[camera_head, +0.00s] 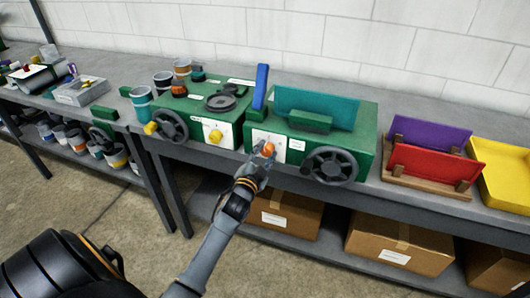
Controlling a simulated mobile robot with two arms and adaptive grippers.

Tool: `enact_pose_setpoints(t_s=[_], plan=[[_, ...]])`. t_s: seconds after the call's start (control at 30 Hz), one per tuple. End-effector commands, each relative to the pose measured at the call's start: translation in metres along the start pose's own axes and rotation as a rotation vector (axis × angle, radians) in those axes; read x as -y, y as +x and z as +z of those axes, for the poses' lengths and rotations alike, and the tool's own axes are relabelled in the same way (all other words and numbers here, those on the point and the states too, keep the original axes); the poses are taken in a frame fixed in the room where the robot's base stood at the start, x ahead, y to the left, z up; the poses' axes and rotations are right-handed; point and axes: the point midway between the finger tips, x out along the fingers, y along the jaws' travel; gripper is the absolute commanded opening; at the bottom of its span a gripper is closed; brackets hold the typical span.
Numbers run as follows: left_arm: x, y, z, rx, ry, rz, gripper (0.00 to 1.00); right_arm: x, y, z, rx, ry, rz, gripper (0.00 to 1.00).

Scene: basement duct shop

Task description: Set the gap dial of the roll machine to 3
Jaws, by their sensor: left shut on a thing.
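Two green machines stand side by side on the grey bench. The right green machine (365,133) has a blue upright lever, a teal plate on top, a dark handwheel (334,167) and a white front panel (259,136) with an orange knob (268,148). My left gripper (264,152) is at that panel, shut on the orange knob and partly covering it. The left green machine (199,92) has a yellow knob (215,136) on a white panel and a handwheel (171,127). Dial numbers are too small to read. My right gripper is not in view.
A wooden rack (417,182) with purple and red panels and a yellow tray (502,179) stand at the right. Cups and a grey box (80,92) are at the left. Cardboard boxes (400,248) sit on the lower shelf. The floor in front is clear.

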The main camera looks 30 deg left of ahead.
Motion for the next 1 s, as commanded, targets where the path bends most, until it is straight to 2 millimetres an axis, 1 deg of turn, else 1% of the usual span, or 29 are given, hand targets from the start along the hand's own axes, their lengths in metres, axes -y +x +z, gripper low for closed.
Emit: enact_pose_setpoints(t_s=[0.2,0.4,0.63,1.0], plan=[[0.0001,0.0001,-0.0001,-0.001,0.148,0.000,0.05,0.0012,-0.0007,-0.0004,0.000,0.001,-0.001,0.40],[-0.0002,0.0000,-0.0003,-0.001,0.235,0.000,0.05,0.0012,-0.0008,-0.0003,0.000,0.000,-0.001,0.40],[-0.0003,0.0000,-0.0003,-0.001,0.280,0.000,0.05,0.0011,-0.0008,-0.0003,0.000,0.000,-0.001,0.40],[-0.0004,-0.0001,-0.0003,-0.001,0.285,0.000,0.05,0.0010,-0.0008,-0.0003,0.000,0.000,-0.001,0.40]])
